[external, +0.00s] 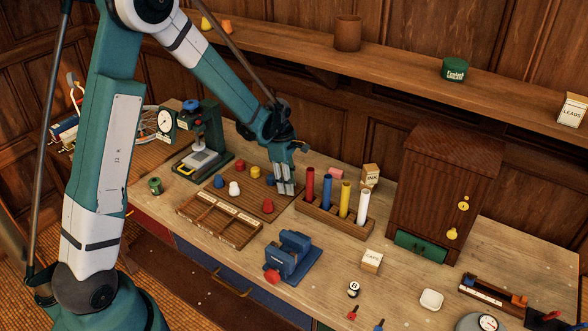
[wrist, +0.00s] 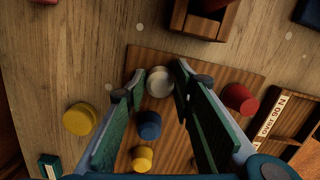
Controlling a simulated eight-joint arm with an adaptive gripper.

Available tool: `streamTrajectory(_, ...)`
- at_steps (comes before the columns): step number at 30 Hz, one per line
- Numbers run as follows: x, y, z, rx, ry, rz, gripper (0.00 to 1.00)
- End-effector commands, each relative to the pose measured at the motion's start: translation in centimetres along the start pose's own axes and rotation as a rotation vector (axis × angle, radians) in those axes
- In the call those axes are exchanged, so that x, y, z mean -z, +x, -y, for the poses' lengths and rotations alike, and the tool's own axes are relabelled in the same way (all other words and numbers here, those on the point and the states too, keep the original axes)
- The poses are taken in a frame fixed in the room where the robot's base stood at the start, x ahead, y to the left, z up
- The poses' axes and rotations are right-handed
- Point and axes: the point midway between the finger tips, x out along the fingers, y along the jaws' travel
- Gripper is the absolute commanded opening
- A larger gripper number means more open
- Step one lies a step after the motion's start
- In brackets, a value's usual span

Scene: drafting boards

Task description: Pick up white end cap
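In the wrist view, a pale, greyish-white round cap (wrist: 159,82) lies between the fingertips of my gripper (wrist: 160,77). Narrow gaps show beside it, so the fingers look open and not closed on it. In the external view, my gripper (external: 285,187) points down over the right end of the brown cap board (external: 249,199). The pale cap there is hidden by the fingers or too small to make out. A clearly white end cap (external: 234,188) stands on the left part of the board, away from my gripper.
A blue cap (wrist: 149,125), a small yellow cap (wrist: 142,157) and a red cap (wrist: 238,97) are close to the fingers. A larger yellow cap (wrist: 80,119) sits left. The rack of coloured tubes (external: 313,209) stands just right; a divided tray (external: 211,224) lies in front.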

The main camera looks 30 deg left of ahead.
Motion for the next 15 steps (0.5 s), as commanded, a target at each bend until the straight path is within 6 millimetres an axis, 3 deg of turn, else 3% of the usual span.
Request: streamTrajectory(15, -0.04, -0.33, 0.01, 0.000, 0.000, 0.000, 0.13)
